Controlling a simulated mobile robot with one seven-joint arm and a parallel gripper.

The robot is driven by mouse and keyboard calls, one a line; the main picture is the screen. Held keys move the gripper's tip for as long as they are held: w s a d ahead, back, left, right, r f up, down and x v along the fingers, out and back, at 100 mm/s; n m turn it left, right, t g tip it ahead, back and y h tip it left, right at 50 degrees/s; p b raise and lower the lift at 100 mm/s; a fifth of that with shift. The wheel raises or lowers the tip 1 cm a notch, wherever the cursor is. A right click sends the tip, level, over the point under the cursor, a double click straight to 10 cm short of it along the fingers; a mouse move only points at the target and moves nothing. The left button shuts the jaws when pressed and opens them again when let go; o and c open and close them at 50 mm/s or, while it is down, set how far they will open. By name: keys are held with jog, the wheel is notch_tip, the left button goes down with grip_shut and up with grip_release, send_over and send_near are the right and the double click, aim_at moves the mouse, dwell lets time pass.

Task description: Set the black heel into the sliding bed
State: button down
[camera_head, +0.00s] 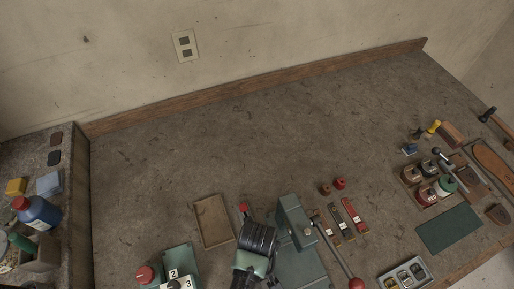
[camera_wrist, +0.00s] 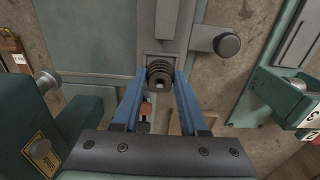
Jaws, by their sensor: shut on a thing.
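I cannot tell whether this piece is the black heel. It lies against a grey upright plate (camera_wrist: 170,22) of the green stitcher. The stitcher (camera_head: 292,222) stands at the bottom middle of the head view. I cannot make out which part is its sliding bed. A small black pad (camera_head: 54,157) lies on the left shelf; I cannot tell whether it is a heel. My fingertips are not discernible in the head view.
A lever with a red knob (camera_head: 356,284) leans right of the stitcher. A shallow wooden tray (camera_head: 198,222) lies left of it, and a green box with a red button (camera_head: 146,274) stands at lower left. Jars and tools crowd the right. The bench's back is clear.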

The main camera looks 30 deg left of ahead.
jog(key=shift+f+b, duration=0.35)
jog(key=shift+f, duration=0.15)
jog(key=c, duration=0.7)
grip_release()
notch_tip(320, 180, up, 11)
jog(key=p, duration=1.1)
jog(key=shift+p, duration=0.4)
